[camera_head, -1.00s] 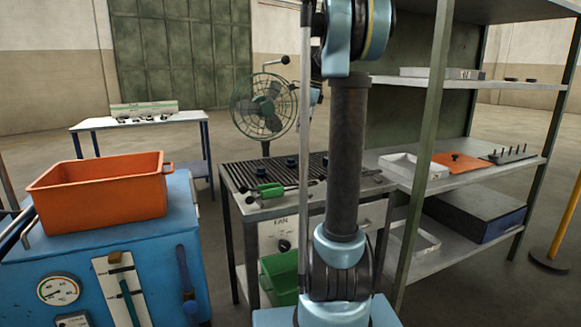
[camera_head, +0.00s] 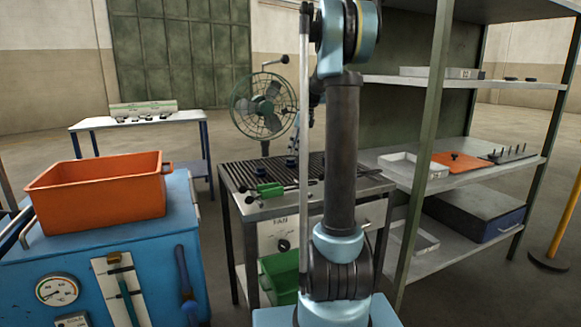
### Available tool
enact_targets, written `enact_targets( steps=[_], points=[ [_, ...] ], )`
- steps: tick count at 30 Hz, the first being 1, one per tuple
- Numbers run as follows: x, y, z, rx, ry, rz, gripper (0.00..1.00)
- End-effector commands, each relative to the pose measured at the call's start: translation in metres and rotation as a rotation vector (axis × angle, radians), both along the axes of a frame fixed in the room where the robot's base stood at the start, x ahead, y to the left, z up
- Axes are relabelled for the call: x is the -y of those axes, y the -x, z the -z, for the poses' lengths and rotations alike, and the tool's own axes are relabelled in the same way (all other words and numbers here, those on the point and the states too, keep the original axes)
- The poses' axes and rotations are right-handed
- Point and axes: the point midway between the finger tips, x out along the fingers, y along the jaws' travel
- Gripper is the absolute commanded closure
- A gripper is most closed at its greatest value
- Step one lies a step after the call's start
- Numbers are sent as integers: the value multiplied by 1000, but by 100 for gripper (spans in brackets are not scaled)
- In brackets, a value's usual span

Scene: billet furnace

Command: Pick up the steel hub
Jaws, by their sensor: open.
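I cannot clearly make out the steel hub. My gripper (camera_head: 291,156) seems to be the small blue and dark shape low over the slats, just left of my arm's thin upright rod. It is open, with nothing visible held in it. My upper arm and rod hide part of it and part of the bench top.
A green-handled tool (camera_head: 268,190) lies at the bench's front. A green fan (camera_head: 262,104) stands behind it. An orange bin (camera_head: 100,190) sits on a blue cabinet at left. A shelf rack (camera_head: 428,150) with trays rises close on the right. A green bin (camera_head: 280,280) is below.

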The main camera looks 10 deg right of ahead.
Motion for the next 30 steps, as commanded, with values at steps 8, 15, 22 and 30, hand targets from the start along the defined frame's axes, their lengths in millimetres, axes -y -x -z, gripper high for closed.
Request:
enact_targets(
  steps=[8, 15, 22, 30],
  points=[
    [-5, -2, 17, 0, 0, -1, 34],
    [-14, -7, 47, 0, 0, 0, 34],
    [-18, -8, 60, 0, 0, 0, 34],
    [-17, -8, 60, 0, 0, 0, 55]
  ],
)
